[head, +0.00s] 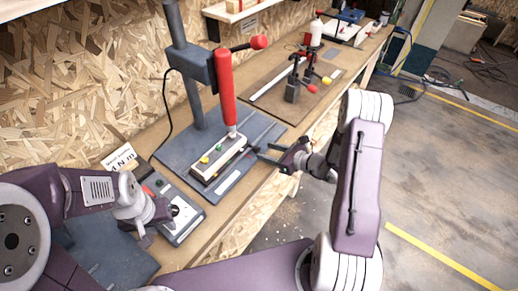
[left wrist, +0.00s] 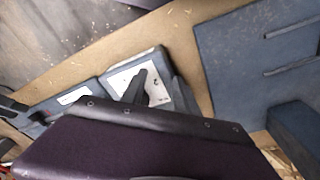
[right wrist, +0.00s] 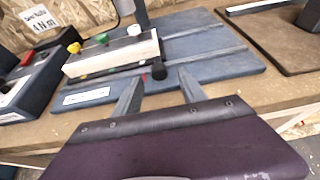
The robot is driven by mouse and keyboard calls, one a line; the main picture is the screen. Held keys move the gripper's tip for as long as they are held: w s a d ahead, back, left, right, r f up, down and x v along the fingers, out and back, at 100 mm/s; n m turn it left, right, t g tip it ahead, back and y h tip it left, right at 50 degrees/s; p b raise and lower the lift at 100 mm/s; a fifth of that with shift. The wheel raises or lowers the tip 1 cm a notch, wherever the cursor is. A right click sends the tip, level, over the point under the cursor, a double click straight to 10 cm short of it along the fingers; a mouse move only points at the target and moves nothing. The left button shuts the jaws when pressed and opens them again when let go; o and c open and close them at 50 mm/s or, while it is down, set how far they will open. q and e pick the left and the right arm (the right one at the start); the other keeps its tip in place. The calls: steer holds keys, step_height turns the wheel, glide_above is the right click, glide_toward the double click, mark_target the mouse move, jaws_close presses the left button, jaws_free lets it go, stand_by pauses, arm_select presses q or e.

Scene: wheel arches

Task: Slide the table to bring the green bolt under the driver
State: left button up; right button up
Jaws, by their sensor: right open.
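The red driver (head: 226,85) hangs upright on its stand. Its tip is over the sliding table's pale block (head: 217,158), near the end away from the yellow bolt (head: 204,159). The green bolt (head: 219,147) sits mid-block, a little left of the driver's tip. In the right wrist view the block carries the yellow bolt (right wrist: 74,48), green bolt (right wrist: 102,39) and a white one (right wrist: 134,30). A black knob (right wrist: 158,71) sits at the table's near end. My right gripper (right wrist: 160,88) is open, its fingers just short of the knob. My left gripper (left wrist: 158,85) looks open above a control box.
The control box (head: 181,218) stands in front of the driver's base plate (head: 187,150). A sign (right wrist: 40,20) stands behind it. Another station with a brown board (head: 273,92) lies further along the bench. Open floor (head: 440,190) is at the right.

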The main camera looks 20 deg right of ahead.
mark_target(259, 149)
arm_select(q)
steer(key=shift+s+d+r, duration=0.1)
steer(key=shift+r, duration=0.25)
arm_select(e)
steer(key=x, duration=0.3)
arm_select(q)
steer(key=shift+s+r, duration=0.1)
steer(key=shift+s, duration=0.1)
arm_select(e)
steer(key=shift+w+a+f, duration=0.1)
steer(key=shift+w+a, duration=0.15)
steer(key=shift+a, duration=0.2)
arm_select(q)
steer(key=shift+w, duration=0.15)
arm_select(e)
steer(key=shift+w+f, duration=0.1)
steer(key=shift+w, duration=0.1)
jaws_close()
